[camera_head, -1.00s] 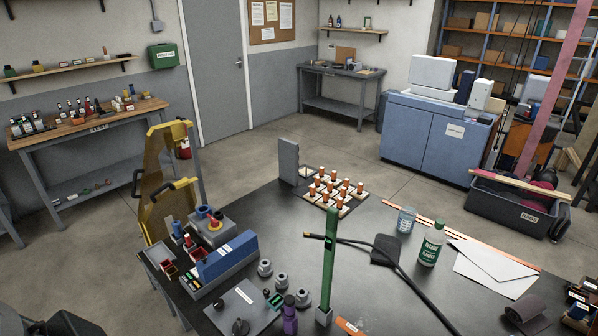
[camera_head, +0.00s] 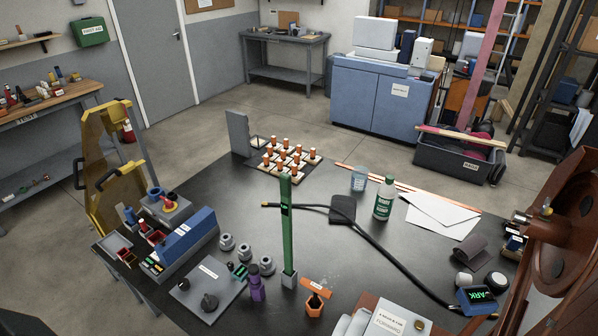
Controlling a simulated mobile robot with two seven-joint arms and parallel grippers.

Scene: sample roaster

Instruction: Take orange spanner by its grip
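An orange piece (camera_head: 317,286), which looks like the orange spanner, shows on the dark table near its front middle. It sits at the top of a small brown and dark holder or body (camera_head: 314,304); I cannot tell which part is its grip. It is just right of the foot of a green upright post (camera_head: 287,230). Neither of my grippers can be made out in this view.
A purple bottle (camera_head: 257,283) and grey fittings (camera_head: 227,242) stand left of the post. A black cable (camera_head: 385,250) crosses the dark tabletop (camera_head: 330,250). A large brown machine part (camera_head: 575,225) fills the right edge. A green-labelled bottle (camera_head: 384,198) stands behind.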

